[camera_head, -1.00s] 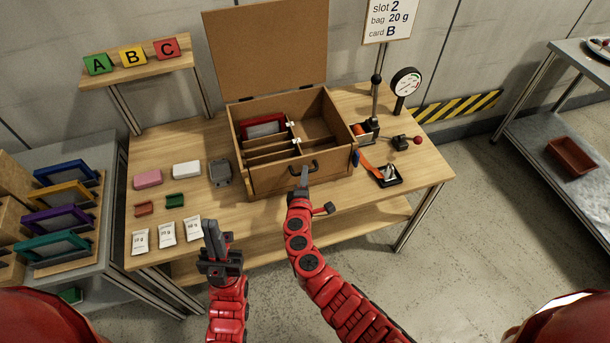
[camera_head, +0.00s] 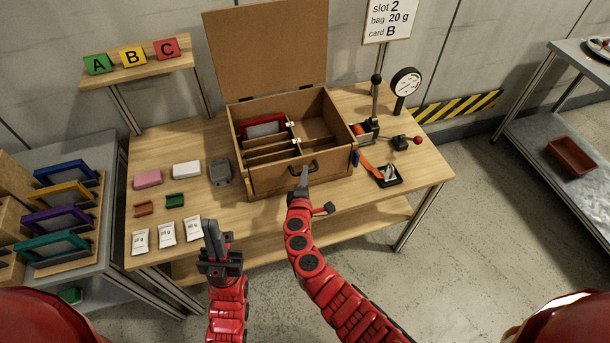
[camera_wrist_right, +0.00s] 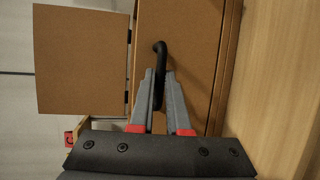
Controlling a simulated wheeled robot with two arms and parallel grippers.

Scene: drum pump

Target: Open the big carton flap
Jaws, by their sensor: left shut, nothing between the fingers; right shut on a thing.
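The carton (camera_head: 262,176) stands on the wooden table with its big flap (camera_head: 266,48) raised upright at the back. Its inside shows dividers and a red-framed piece (camera_head: 264,126). A black handle (camera_head: 303,167) sits on the carton's front wall and also shows in the right wrist view (camera_wrist_right: 160,58). My right gripper (camera_head: 304,178) is at the front wall, shut on the handle; its grey fingers (camera_wrist_right: 161,90) are on either side of it in the wrist view. My left gripper (camera_head: 214,230) is shut and empty, in front of the table's near edge, away from the carton.
Pink, white and grey blocks (camera_head: 186,169) and several white bags (camera_head: 166,233) lie left of the carton. A rack of coloured frames (camera_head: 62,221) is at far left.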

